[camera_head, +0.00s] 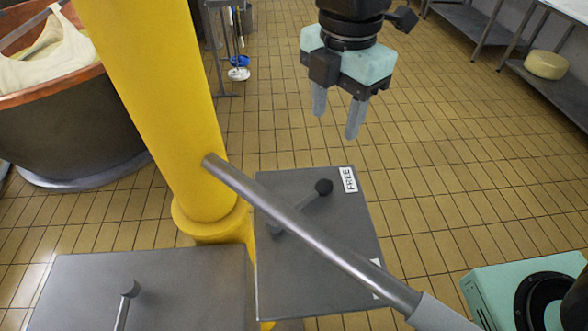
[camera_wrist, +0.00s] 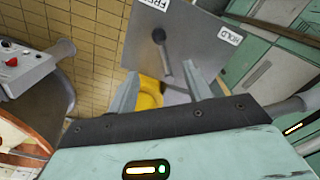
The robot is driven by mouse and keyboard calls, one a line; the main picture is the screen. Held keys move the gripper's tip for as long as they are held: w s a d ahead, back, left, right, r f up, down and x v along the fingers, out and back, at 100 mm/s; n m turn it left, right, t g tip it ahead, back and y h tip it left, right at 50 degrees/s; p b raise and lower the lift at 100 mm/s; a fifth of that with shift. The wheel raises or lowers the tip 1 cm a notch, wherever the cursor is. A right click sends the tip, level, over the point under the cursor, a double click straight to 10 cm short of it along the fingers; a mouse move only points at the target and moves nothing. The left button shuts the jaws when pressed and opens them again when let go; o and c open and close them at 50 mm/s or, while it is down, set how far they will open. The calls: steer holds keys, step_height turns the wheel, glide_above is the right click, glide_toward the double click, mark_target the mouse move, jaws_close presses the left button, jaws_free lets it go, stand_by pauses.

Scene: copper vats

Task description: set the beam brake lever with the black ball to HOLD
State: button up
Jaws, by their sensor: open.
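The beam brake lever is a short grey arm with a black ball (camera_head: 323,187) on its end, mounted on a grey plate (camera_head: 330,285). Its ball points toward the FREE label (camera_head: 348,179). In the wrist view the ball (camera_wrist: 159,35) also lies nearer the FREE label (camera_wrist: 165,4) than the HOLD label (camera_wrist: 229,34). In the head view a second label (camera_head: 377,264) is mostly hidden, its word unreadable. My gripper (camera_head: 336,125) is open and empty, above and beyond the plate, apart from the lever.
A long steel bar (camera_head: 300,225) crosses in front of the plate and covers part of the lever. A yellow post (camera_head: 165,95) stands left. Another grey plate with a knobbed lever (camera_head: 130,288) is at lower left. A copper vat (camera_head: 70,125) stands behind.

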mark_target(323, 183)
steer(key=f, duration=0.8)
steer(key=f+p, duration=0.1)
steer(key=f, duration=0.8)
steer(key=shift+w+a+f, duration=0.15)
steer(key=shift+w+a, duration=0.05)
jaws_close()
